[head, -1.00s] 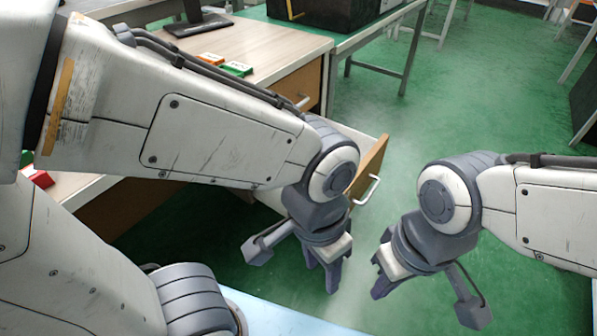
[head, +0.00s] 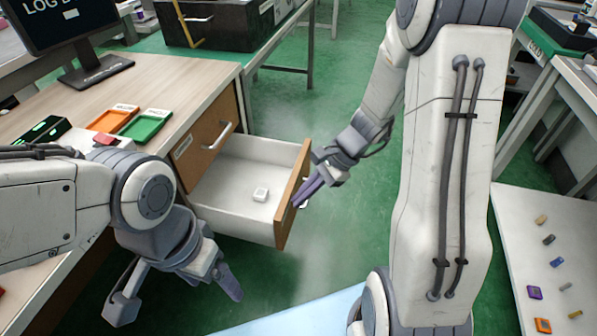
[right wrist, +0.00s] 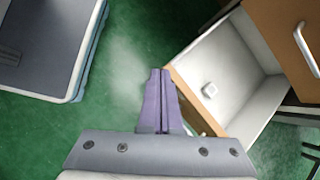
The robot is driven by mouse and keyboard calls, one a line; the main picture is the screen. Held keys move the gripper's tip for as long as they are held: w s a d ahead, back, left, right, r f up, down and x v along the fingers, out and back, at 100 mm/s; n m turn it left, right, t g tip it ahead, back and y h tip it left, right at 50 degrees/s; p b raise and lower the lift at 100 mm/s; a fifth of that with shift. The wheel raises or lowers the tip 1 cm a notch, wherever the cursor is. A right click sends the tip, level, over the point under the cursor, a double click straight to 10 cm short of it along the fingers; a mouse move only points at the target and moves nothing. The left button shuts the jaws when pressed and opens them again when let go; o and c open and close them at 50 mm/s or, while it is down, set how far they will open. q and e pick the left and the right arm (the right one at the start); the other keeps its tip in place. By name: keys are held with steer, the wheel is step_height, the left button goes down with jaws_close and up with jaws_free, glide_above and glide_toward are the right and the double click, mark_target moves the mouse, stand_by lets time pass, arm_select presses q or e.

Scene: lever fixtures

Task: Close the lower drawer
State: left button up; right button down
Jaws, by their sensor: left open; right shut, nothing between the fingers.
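The lower drawer (head: 240,190) is pulled out from the wooden desk cabinet, with white inner walls and a wooden front. A small white block lies inside it. My right gripper (head: 308,192) is shut and empty, its fingertips at the outer face of the drawer front, by the handle, which they mostly hide. I cannot tell whether they touch it. In the right wrist view the drawer (right wrist: 235,75) is to the right of my right gripper's closed fingers (right wrist: 158,75). My left gripper (head: 215,280) is open and empty, in front of the desk and left of the drawer.
The upper drawer (head: 205,140) is shut above the lower one. The desktop (head: 170,85) carries a monitor and an orange and a green tray. A white table (head: 555,250) with several small items stands at the right. Green floor lies open beyond the drawer.

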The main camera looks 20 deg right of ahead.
steer(key=w+d+f+m+t+p, duration=0.1)
steer(key=w+d+m+t, duration=0.1)
steer(key=d+m, duration=0.35)
steer(key=w+d+f+m+t+p, duration=0.1)
steer(key=d+f+m+t, duration=0.1)
steer(key=d+m, duration=0.35)
steer(key=n+b, duration=0.2)
steer(key=b, duration=0.2)
glide_toward(293, 193)
step_height(293, 193, down, 4)
steer(key=a, duration=0.1)
steer(key=w+a, duration=0.1)
steer(key=a, duration=0.1)
steer(key=shift+w+a, duration=0.3)
steer(key=shift+a, duration=0.05)
arm_select(q)
steer(key=shift+f, duration=0.6)
